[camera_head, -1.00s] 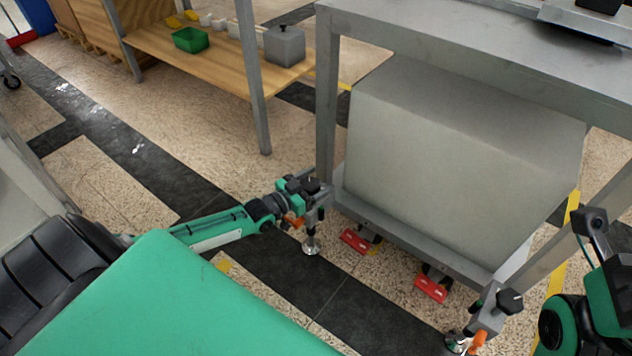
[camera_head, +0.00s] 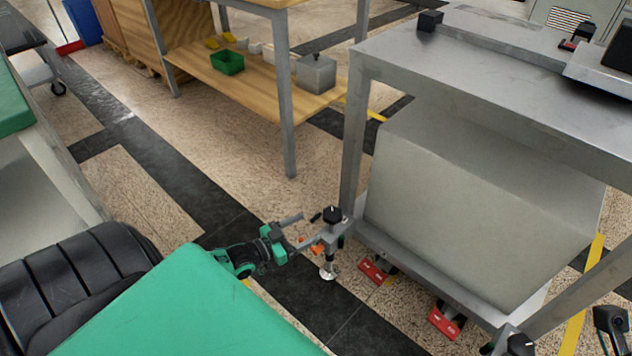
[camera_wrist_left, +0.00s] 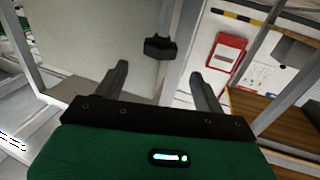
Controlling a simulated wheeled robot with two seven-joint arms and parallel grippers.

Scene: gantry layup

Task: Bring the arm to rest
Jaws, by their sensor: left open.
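My left gripper (camera_head: 306,230) is open. Its two grey fingers point right toward the levelling foot of the grey gantry frame (camera_head: 352,150). The foot has a black knob (camera_head: 332,213), an orange part (camera_head: 317,249) and a round metal pad (camera_head: 328,273) on the floor. In the left wrist view a black knob (camera_wrist_left: 160,47) shows beyond and between the open fingertips, with nothing held. Part of my right arm (camera_head: 610,322) shows at the lower right edge; its jaws cannot be made out.
A large grey box (camera_head: 480,200) fills the frame's lower space. Red wheel parts (camera_head: 374,270) sit below it. A wooden bench with a shelf (camera_head: 255,85) stands behind, carrying a green bin (camera_head: 227,62).

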